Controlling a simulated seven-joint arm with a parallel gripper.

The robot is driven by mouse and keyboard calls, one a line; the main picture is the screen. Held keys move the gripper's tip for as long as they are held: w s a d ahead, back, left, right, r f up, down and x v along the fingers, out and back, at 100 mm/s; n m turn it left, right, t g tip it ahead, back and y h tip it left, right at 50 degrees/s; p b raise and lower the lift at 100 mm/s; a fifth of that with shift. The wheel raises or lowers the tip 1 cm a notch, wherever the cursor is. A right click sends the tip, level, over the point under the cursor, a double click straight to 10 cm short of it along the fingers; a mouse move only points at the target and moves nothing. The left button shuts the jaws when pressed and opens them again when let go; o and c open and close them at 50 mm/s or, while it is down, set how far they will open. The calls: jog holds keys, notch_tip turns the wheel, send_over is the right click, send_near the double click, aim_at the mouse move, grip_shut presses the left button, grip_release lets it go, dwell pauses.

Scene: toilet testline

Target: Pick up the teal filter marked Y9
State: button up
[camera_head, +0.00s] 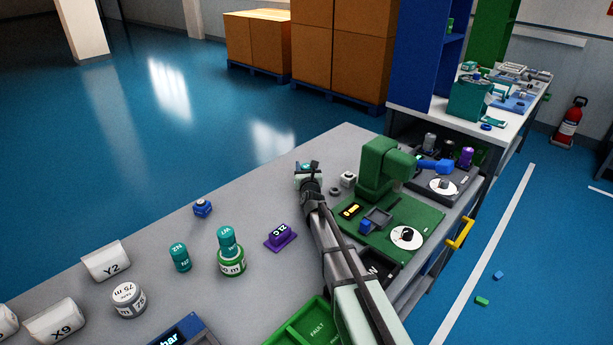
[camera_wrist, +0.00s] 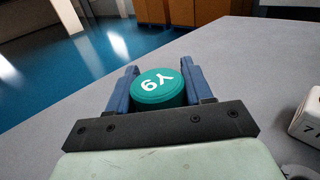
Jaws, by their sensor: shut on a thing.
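The teal filter marked Y9 (camera_wrist: 158,88) is between the two blue fingers of my gripper (camera_wrist: 159,92) in the wrist view. Its round top with white lettering faces the camera. The gripper is shut on it. In the head view my gripper (camera_head: 308,168) is near the far edge of the grey bench, and the filter there is mostly hidden by the gripper. I cannot tell whether the filter touches the bench.
A purple block (camera_head: 281,237) lies nearer. A green machine (camera_head: 384,168) stands to the right. A white block (camera_head: 348,179) is close to my gripper.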

jog(key=shift+c, duration=0.3)
jog(key=shift+r, duration=5)
